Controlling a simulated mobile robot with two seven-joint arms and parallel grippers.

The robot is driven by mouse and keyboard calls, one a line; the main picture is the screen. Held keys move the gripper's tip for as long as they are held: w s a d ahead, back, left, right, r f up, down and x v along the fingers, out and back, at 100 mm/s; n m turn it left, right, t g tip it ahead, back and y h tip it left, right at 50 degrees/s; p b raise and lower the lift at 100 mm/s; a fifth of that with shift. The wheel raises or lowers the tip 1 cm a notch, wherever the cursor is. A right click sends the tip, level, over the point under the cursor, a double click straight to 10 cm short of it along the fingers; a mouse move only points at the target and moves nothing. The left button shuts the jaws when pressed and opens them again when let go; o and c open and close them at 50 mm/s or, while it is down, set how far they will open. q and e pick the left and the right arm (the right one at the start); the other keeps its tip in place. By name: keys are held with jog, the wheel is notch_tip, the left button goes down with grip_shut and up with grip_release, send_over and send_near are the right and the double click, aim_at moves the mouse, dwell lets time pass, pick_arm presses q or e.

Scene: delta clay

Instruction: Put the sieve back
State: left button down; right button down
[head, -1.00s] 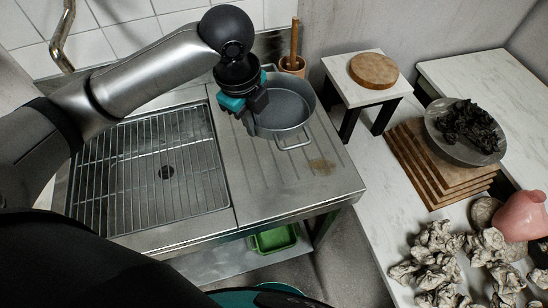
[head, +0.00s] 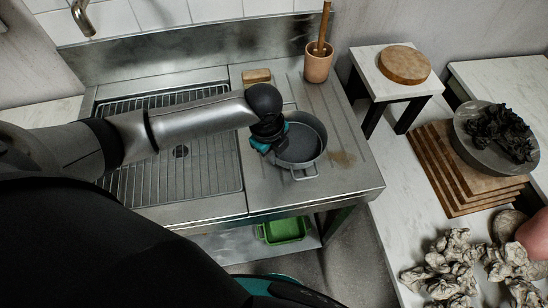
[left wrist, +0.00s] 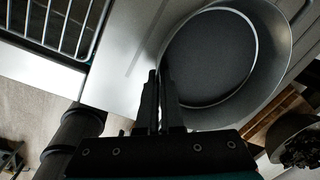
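The sieve (head: 303,148) appears to be the grey, round, deep-walled vessel with a wire loop handle at the front; I cannot make out mesh. It is upright over the ribbed drainboard; I cannot tell whether it touches it. In the left wrist view its dark round inside (left wrist: 212,57) and pale rim show. My left gripper (head: 274,147) is at its left side. In the left wrist view the gripper's fingers (left wrist: 159,75) are close together at its wall, apparently shut on it; the exact contact is hidden. My right gripper is in neither view.
A sink with a wire rack (head: 150,165) lies left of the drainboard (head: 270,195). A wooden block (head: 257,76) and a clay cup (head: 318,66) with a stick stand behind. A small stool (head: 380,75) and stacked boards (head: 450,180) are at right. The front right drainboard is clear.

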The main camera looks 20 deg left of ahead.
pick_arm(q)
jog(key=shift+f, duration=0.8)
jog(key=shift+f, duration=0.1)
jog(key=c, duration=1.1)
grip_release()
jog(key=r, duration=0.4)
jog(key=s+r+p, duration=0.1)
jog(key=r, duration=0.3)
jog(key=r+p, duration=0.1)
jog(key=r, duration=0.3)
jog(key=shift+s+a+r, duration=0.1)
jog(key=shift+s+a, duration=0.15)
jog(key=shift+a, duration=0.05)
